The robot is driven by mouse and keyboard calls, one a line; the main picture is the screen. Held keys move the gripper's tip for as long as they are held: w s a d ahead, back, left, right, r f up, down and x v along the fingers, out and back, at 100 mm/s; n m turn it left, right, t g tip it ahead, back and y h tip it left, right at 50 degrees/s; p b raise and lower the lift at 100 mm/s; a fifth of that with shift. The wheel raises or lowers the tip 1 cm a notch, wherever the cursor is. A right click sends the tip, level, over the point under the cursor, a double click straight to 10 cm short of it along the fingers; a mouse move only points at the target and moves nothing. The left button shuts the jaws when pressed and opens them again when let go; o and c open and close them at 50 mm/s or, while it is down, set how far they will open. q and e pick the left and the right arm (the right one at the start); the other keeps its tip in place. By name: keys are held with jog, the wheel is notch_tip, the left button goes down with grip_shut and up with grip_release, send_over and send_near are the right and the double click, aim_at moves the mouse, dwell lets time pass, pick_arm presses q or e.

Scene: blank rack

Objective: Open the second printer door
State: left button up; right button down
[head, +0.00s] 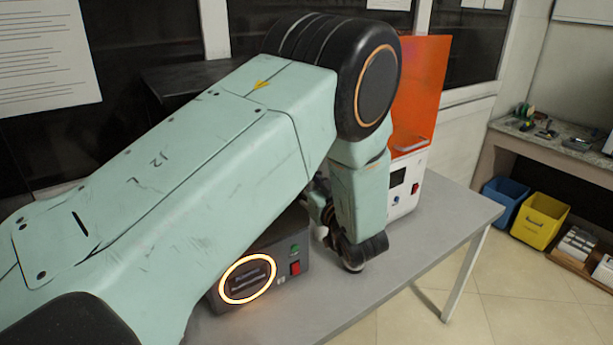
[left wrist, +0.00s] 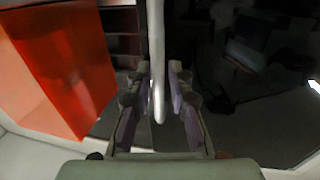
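In the head view, a dark grey printer (head: 281,284) stands on the table, mostly hidden behind my left arm. Its front has a glowing ring, a green button and a red switch. A dark panel (head: 185,77) shows above the arm. A white printer (head: 405,198) with an orange door (head: 421,88) stands to its right. In the left wrist view, my left gripper (left wrist: 160,68) has its fingers apart, either side of a silver handle bar (left wrist: 157,95). Narrow gaps show beside the bar. The dark door surface (left wrist: 235,115) lies to the right. My right gripper is out of view.
The orange door also shows at left in the left wrist view (left wrist: 60,65). The grey table (head: 455,215) is clear at its right end. A blue bin (head: 506,198) and a yellow bin (head: 540,222) stand under a side bench.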

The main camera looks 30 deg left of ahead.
pick_arm(q)
jog(key=shift+s+d+r, duration=0.15)
jog(key=shift+d+r, duration=0.1)
jog(key=shift+d, duration=0.1)
jog(key=shift+w+a+f, duration=0.2)
jog(key=shift+a, duration=0.1)
grip_shut()
jog(key=shift+s+d+r, duration=0.1)
jog(key=shift+d, duration=0.1)
jog(key=shift+a, duration=0.15)
